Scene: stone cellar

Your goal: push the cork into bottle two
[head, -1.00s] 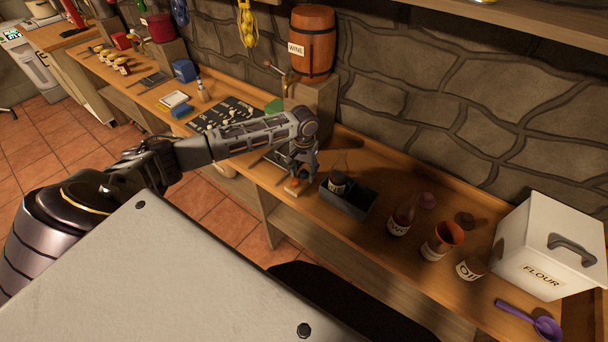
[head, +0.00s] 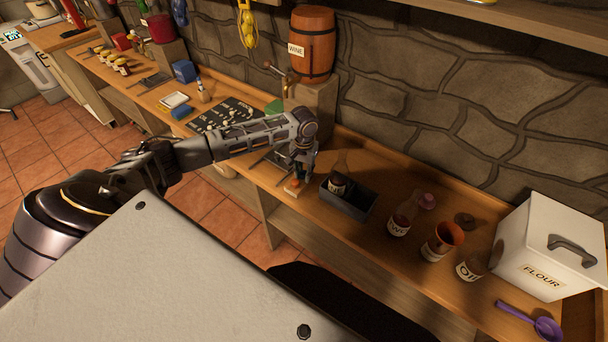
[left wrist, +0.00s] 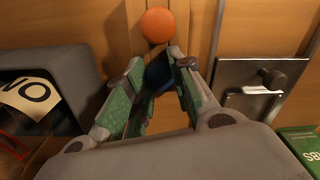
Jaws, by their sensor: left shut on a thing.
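My left gripper (head: 299,170) points down over the bench, beside a dark grey open box. In the left wrist view its fingers (left wrist: 160,85) are closed around a small dark blue thing (left wrist: 159,72), mostly hidden by them; I cannot tell what it is. An orange ball-shaped knob (head: 293,183) on a small wooden block is just beyond the fingertips, and it also shows in the left wrist view (left wrist: 158,25). I cannot pick out a cork.
A wine barrel (head: 312,45) stands behind my arm. A metal latch plate (left wrist: 262,88) lies beside the gripper.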

